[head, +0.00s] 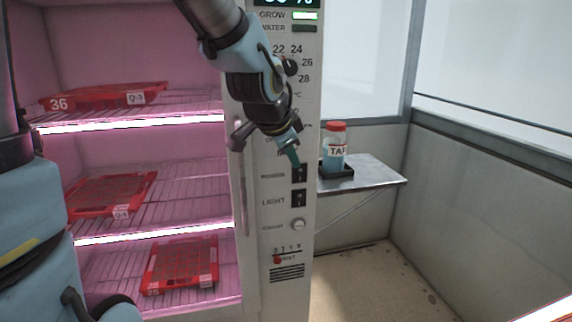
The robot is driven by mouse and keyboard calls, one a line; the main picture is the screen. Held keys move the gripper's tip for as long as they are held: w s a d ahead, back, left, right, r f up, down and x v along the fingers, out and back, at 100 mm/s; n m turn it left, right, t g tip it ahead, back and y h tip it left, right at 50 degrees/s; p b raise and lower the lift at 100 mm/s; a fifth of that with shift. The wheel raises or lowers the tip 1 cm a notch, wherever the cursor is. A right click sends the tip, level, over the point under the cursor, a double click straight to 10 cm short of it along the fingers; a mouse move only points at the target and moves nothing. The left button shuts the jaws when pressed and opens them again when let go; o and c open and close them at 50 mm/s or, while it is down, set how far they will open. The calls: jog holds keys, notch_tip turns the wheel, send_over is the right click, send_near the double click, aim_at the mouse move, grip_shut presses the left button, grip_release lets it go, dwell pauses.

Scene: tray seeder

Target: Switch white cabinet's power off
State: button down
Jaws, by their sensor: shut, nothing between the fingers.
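The white cabinet (272,230) stands in the middle of the head view, its control panel facing me. The black POWER rocker switch (300,173) sits on the panel, with the LIGHT switch (298,198) just below it. My gripper (295,161) is shut and empty, pointing down and right. Its tip is at the upper left edge of the POWER switch in the picture; I cannot tell whether it touches. The switch's rocker position is too small to read.
Lit pink shelves at left hold red trays (180,267). A temperature dial (290,67) is above my gripper, partly beside my arm. A round button (298,225) and a red-knobbed vent slider (278,260) sit lower. A red-capped bottle (335,148) stands on a side shelf (378,172) at right.

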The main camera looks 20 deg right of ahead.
aim_at(299, 169)
dwell(0.3)
jog(key=b+x, duration=0.2)
jog(key=x, duration=0.1)
jog(key=w+b+x, duration=0.1)
jog(key=b+x, duration=0.1)
jog(key=x, duration=0.2)
jog(key=r+b+x, duration=0.1)
jog(key=b+x, duration=0.1)
jog(key=x, duration=0.1)
jog(key=shift+w+d+f, duration=0.15)
jog(key=shift+w+f, duration=0.05)
jog(key=shift+w, duration=0.3)
jog(key=shift+w+d, duration=0.15)
jog(key=shift+w, duration=0.8)
